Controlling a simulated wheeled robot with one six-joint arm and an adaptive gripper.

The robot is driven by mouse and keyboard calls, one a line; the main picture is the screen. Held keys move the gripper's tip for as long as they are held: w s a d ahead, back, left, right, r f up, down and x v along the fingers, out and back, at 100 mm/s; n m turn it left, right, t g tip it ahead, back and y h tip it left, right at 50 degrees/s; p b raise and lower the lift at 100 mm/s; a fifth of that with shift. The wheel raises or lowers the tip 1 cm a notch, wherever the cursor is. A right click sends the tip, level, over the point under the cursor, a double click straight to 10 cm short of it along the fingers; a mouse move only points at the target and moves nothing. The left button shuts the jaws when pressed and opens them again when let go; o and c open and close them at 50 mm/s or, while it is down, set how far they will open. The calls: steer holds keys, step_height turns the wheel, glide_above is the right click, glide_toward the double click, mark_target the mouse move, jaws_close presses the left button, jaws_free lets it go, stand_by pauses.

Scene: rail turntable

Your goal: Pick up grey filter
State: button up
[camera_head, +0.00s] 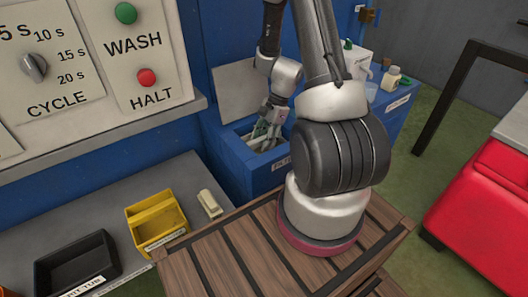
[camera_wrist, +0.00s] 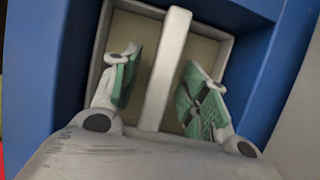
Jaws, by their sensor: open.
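A long light-grey bar, which looks like the grey filter (camera_wrist: 168,50), stands out in the wrist view, running from the top of the picture down between my fingers. It is in or over an open beige-lined compartment of a blue bin (camera_wrist: 62,60). My gripper (camera_wrist: 161,78) is open, with one green-padded finger on each side of the bar and a gap on both sides. The bar's lower end is hidden by my gripper's body. In the head view my gripper (camera_head: 268,126) reaches down into the blue bin (camera_head: 238,160), and the filter is hard to make out there.
The bin's raised grey lid (camera_head: 238,92) stands behind my gripper on the left. A wash panel (camera_head: 135,50) overhangs the left counter, which holds a yellow tray (camera_head: 157,224), a black tub (camera_head: 76,268) and a small cream block (camera_head: 210,203). Bottles (camera_head: 391,78) stand behind right.

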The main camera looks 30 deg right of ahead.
steer(key=shift+f, duration=0.15)
jaws_close()
stand_by(0.4)
